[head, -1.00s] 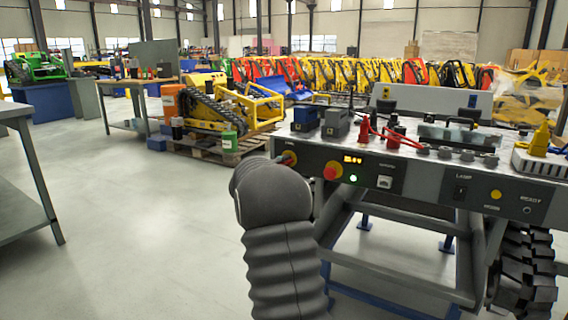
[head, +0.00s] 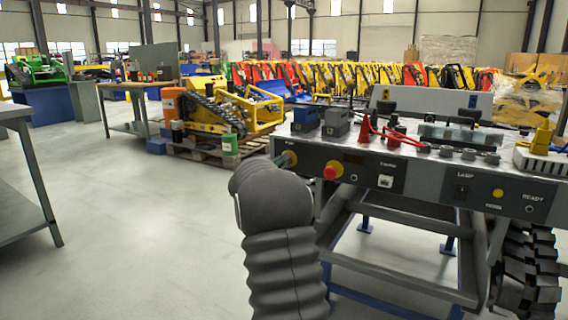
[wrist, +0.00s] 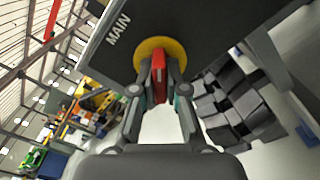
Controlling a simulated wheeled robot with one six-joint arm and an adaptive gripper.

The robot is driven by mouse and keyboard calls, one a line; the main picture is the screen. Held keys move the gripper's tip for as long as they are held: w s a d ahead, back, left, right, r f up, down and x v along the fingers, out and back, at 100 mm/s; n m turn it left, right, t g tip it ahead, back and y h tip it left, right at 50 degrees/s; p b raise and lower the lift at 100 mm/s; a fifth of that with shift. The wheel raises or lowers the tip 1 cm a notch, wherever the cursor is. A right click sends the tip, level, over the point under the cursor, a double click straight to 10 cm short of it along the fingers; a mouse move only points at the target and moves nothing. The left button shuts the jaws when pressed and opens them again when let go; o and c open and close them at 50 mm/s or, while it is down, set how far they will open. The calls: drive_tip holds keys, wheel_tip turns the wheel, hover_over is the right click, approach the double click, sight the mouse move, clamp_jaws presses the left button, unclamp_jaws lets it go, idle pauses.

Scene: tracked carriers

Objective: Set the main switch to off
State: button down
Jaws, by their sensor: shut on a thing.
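The main switch (wrist: 145,46) is a yellow disc with a red handle (wrist: 158,68), beside the label MAIN on the dark panel (wrist: 205,30) in the wrist view. My gripper (wrist: 159,88) is shut on the red handle, one finger on each side. In the head view the switch's yellow disc (head: 290,155) shows at the panel's left end, partly covered by my arm. My gripper is mostly hidden there. The display (head: 354,160) and the round lamp under it (head: 354,178) are dark.
A red knob on a yellow base (head: 333,170) sits close right of the switch. Farther right are a lamp switch (head: 461,192) and a yellow button (head: 497,193). A black track (head: 528,265) stands below right. The floor at left is clear; a grey bench (head: 25,165) stands there.

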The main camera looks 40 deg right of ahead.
drive_tip(key=n+p, duration=0.2)
drive_tip(key=n, duration=0.3)
drive_tip(key=shift+r+n, duration=0.1)
drive_tip(key=shift+n, duration=0.2)
drive_tip(key=shift+n+p, duration=0.85)
drive_tip(key=shift+n, duration=0.85)
drive_tip(key=c, duration=1.2)
unclamp_jaws()
drive_tip(key=shift+a, duration=0.1)
drive_tip(key=v, duration=1.1)
drive_tip(key=shift+s+a, duration=0.15)
drive_tip(key=shift+a, duration=0.25)
